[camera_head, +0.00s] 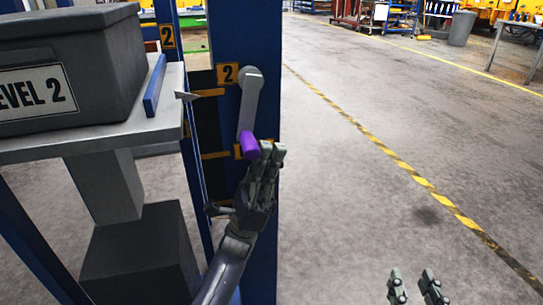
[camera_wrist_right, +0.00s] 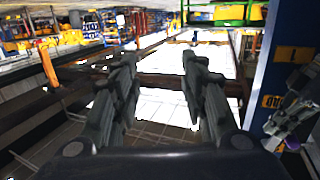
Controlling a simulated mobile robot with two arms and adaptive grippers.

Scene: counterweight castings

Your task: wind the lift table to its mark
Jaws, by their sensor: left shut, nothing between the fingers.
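The lift table (camera_head: 150,131) stands at the left in the head view and carries a grey bin marked LEVEL 2 (camera_head: 70,90). Its pale pointer (camera_head: 187,96) sits about level with the yellow mark (camera_head: 209,93) beside the plate reading 2 (camera_head: 228,74). The crank (camera_head: 250,100) on the blue post hangs nearly straight down, with its purple handle (camera_head: 250,145) lowest. My left gripper (camera_head: 271,148) is shut and empty, with its fingertips at the handle; I cannot tell whether they touch. My right gripper (camera_head: 414,275) is open and empty, and shows in its wrist view (camera_wrist_right: 158,75).
The blue post (camera_head: 262,220) rises just right of the lift table. Lower yellow marks (camera_head: 215,155) show on its dark strip. Open floor (camera_head: 350,190) lies to the right, crossed by a yellow-black line (camera_head: 400,165). A bin (camera_head: 461,28) and benches stand far off.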

